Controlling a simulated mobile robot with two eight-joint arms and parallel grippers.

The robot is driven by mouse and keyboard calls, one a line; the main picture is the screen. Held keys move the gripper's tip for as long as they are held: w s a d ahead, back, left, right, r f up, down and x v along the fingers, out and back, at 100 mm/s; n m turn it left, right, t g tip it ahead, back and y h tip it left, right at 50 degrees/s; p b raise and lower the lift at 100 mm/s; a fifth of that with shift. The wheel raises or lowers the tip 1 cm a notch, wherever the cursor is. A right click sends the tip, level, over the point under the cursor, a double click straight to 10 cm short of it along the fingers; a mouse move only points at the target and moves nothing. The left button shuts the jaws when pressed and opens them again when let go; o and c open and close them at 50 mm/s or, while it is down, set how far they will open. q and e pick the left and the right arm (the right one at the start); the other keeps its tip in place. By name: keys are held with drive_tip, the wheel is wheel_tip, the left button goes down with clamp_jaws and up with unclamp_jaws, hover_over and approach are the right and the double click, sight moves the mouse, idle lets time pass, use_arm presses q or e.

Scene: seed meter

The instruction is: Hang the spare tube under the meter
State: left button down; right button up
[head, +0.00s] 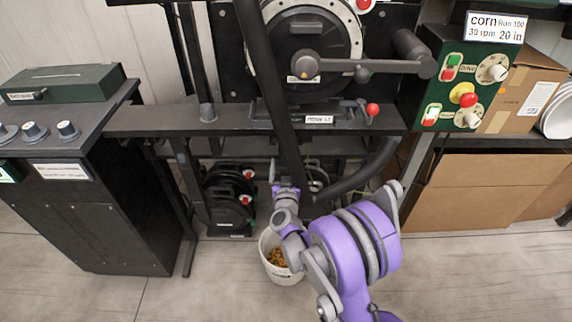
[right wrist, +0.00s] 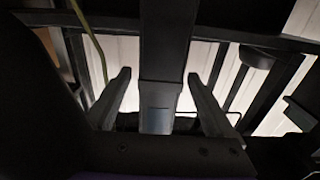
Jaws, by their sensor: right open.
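The meter (head: 305,42) is a dark round housing with a pale ring and crank, at the top centre. A long dark tube (head: 276,95) slants down in front of it to my right gripper (head: 287,182). A curved dark tube (head: 355,185) runs from there up to the right. I cannot tell which is the spare tube. In the right wrist view my right gripper (right wrist: 160,98) is open, its fingers on either side of a dark rectangular tube (right wrist: 167,45), with gaps on both sides. My left gripper is not in view.
A white bucket (head: 284,276) with yellow-brown grains stands below. A dark crossbar (head: 240,118) carries a red-knobbed lever (head: 373,109). A green control box (head: 455,85) and cardboard boxes (head: 475,190) are at right, a dark cabinet (head: 100,225) at left. Front floor is partly clear.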

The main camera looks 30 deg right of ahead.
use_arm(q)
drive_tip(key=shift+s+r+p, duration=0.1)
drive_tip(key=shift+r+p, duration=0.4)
use_arm(e)
drive_tip(key=v, duration=1)
drive_tip(key=shift+s+a, duration=0.1)
drive_tip(key=shift+a, duration=0.05)
drive_tip(key=s+a+r+n+g+y, duration=0.1)
drive_tip(key=s+a+r+n+y, duration=0.15)
drive_tip(key=a+y, duration=0.35)
drive_tip(key=s+a+r+n+g+y, duration=0.15)
drive_tip(key=a+n+y, duration=0.25)
drive_tip(key=a, duration=0.4)
drive_tip(key=s+f+g, duration=0.3)
drive_tip(key=s+g, duration=0.1)
drive_tip(key=s, duration=0.8)
drive_tip(key=s+f+g, duration=0.3)
drive_tip(key=s+g, duration=0.2)
drive_tip(key=s, duration=0.7)
use_arm(q)
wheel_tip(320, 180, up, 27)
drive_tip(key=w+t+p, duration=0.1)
drive_tip(key=p, duration=2.2)
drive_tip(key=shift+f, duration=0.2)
use_arm(e)
wheel_tip(320, 180, up, 27)
drive_tip(key=w+t, duration=0.1)
drive_tip(key=shift+h, duration=0.4)
